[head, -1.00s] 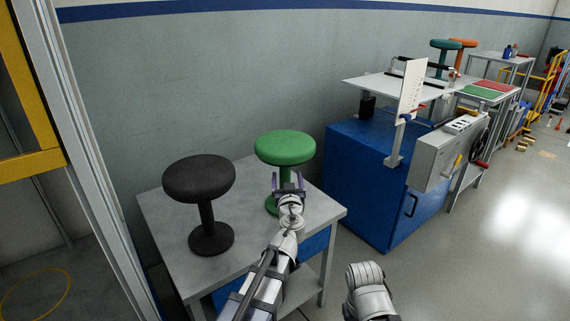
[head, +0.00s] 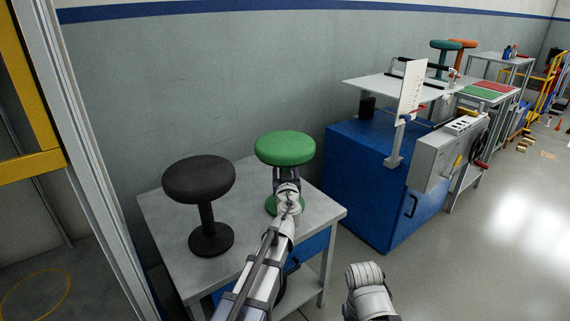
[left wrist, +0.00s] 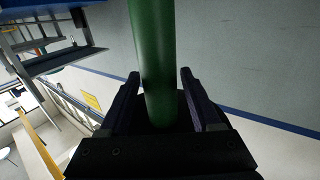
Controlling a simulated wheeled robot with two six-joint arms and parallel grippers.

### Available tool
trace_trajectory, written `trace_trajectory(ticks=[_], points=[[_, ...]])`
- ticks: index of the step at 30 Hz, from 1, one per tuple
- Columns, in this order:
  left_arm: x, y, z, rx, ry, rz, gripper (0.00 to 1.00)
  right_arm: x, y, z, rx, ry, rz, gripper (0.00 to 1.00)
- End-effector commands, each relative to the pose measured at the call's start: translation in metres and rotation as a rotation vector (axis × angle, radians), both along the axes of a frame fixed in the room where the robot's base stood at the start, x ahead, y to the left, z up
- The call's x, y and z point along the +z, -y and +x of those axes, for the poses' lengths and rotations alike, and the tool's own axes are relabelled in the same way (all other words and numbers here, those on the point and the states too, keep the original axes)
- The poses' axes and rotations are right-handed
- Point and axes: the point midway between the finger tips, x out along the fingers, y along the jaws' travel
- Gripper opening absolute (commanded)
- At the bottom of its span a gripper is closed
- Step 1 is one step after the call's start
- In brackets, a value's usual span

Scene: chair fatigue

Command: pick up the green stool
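The green stool (head: 285,148) stands upright on a grey table, with a round seat, a thin stem and a round base. My left gripper (head: 286,172) is under the seat at the stem, hiding most of it. In the left wrist view, the green stem (left wrist: 156,60) runs between the two dark fingers of my left gripper (left wrist: 164,85). Gaps show between stem and fingers, so the gripper is open around the stem. My right arm shows at the bottom of the head view, but its fingers are not visible.
A black stool (head: 199,180) stands on the grey table (head: 240,258), left of the green one. A blue cabinet (head: 365,185) with a testing machine stands to the right. A grey wall is close behind the table. Open floor lies at the right.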

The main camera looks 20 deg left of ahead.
Motion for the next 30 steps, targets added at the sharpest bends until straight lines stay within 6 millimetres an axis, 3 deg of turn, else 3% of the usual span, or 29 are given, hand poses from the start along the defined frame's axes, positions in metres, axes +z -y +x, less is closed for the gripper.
trace_trajectory(ticks=[2, 16, 30], points=[[0.0000, 0.0001, -0.0001, 0.000, 0.000, 0.000, 0.55, 0.0000, 0.0000, 0.0000, 0.000, 0.000, 0.000, 0.50], [0.0000, 0.0001, -0.0001, 0.000, 0.000, 0.000, 0.02, 0.0000, 0.0000, 0.0000, 0.000, 0.000, 0.000, 0.50], [0.0000, 0.0002, -0.0002, 0.000, 0.000, 0.000, 0.00, 0.0000, 0.0000, 0.0000, 0.000, 0.000, 0.000, 0.50]])
